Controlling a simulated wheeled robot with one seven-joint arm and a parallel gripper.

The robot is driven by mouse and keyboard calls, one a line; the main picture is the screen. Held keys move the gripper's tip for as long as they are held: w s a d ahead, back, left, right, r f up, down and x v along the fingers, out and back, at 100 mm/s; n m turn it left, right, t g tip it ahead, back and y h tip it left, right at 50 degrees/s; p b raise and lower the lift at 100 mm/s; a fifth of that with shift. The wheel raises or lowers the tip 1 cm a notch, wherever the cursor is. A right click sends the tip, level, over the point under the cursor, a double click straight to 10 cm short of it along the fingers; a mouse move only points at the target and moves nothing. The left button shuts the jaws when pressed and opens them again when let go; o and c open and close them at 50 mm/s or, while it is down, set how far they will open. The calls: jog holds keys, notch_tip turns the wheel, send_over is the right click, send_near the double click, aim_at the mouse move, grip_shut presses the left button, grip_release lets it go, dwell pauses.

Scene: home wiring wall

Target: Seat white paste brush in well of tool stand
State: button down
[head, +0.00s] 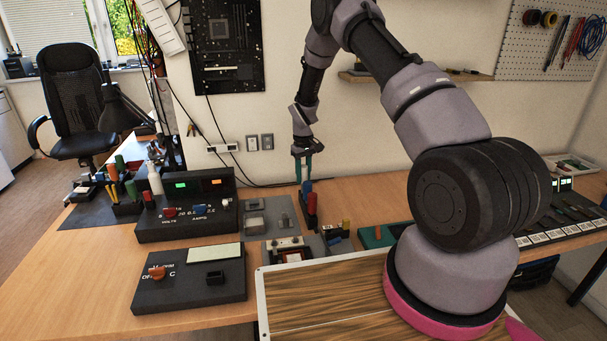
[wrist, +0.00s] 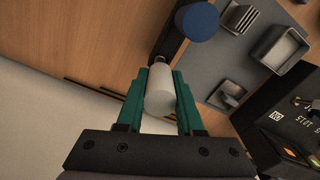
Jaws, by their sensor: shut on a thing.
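My gripper (head: 303,168) has green fingers, and in the wrist view (wrist: 158,100) they are shut on a white cylinder, the white paste brush (wrist: 160,90). The brush is hard to make out in the head view. Just below the gripper in the head view, a blue handle (head: 307,186) and a red handle (head: 312,204) stand upright close together, apparently in the tool stand, which is mostly hidden. The blue handle's round top (wrist: 197,21) is beside the brush in the wrist view.
A grey mat with small trays (head: 254,222) lies left of the handles. Black instrument boxes (head: 186,216) stand further left, beside a rack of several tools (head: 127,205). A wood-grain panel (head: 325,300) lies in front. The left table front is clear.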

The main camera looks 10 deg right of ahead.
jog(key=shift+f, duration=1.15)
jog(key=shift+c, duration=2.3)
grip_release()
jog(key=shift+r, duration=0.1)
notch_tip(320, 180, up, 11)
jog(key=shift+f, duration=0.2)
jog(key=shift+r, duration=0.1)
jog(key=s+d+r+m+t, duration=0.1)
jog(key=s+r, duration=0.3)
jog(key=r, duration=0.5)
jog(key=s+d+r+m+t+y, duration=0.15)
jog(key=s+r, duration=0.25)
jog(key=r, duration=0.5)
jog(key=s+d+r+m+t+h, duration=0.1)
jog(key=s+r, duration=0.3)
jog(key=r, duration=0.5)
jog(key=s+d+r+m+t, duration=0.1)
jog(key=s+r, duration=0.3)
jog(key=s, duration=0.8)
jog(key=s+d+r+m+t+y, duration=0.1)
jog(key=s+r+m, duration=0.3)
jog(key=s, duration=0.9)
jog(key=shift+d+r+t, duration=0.15)
jog(key=shift+r+t, duration=0.65)
jog(key=shift+t, duration=0.05)
